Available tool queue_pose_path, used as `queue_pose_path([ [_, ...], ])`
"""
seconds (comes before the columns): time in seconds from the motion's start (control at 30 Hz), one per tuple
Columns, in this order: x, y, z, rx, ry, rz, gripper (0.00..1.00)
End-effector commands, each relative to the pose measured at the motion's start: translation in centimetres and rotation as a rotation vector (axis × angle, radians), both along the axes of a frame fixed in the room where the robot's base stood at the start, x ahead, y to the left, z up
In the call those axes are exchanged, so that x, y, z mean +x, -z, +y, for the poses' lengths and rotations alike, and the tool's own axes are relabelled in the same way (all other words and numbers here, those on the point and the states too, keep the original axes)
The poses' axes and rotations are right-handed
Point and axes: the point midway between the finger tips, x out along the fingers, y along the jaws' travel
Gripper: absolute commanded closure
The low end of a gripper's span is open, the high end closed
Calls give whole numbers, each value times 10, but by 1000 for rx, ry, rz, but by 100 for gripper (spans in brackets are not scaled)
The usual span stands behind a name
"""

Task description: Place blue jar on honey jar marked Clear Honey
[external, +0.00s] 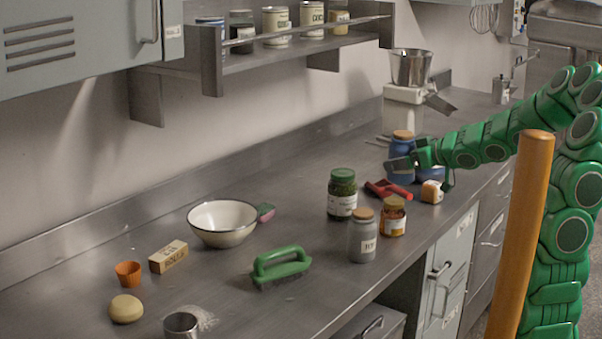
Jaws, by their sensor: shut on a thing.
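The blue jar (402,148) with a cork-like lid is upright at the far part of the counter. My gripper (402,163) comes in from the right and is shut on it, with a dark finger across its front. The gripper hides part of the jar, and I cannot tell whether its base touches the counter. A small amber honey jar (393,218) with an orange-brown lid stands nearer, by the counter's front edge. Its pale label is too small to read.
Near the honey jar stand a grey jar (362,238), a green-lidded jar (342,195), a red scoop (388,190) and a small bread-like block (432,191). Another blue item (431,173) sits beside my gripper. A green brush (281,266) and bowl (222,222) lie left.

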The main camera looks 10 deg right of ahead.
Motion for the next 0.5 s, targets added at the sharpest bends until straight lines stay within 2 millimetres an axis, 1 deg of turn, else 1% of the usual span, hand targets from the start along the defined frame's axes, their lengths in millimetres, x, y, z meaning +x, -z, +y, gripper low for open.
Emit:
queue_pose_path([
  [0.2,14,19,3,3,1,5,78],
  [0.5,23,27,5,3,0,-1,78],
])
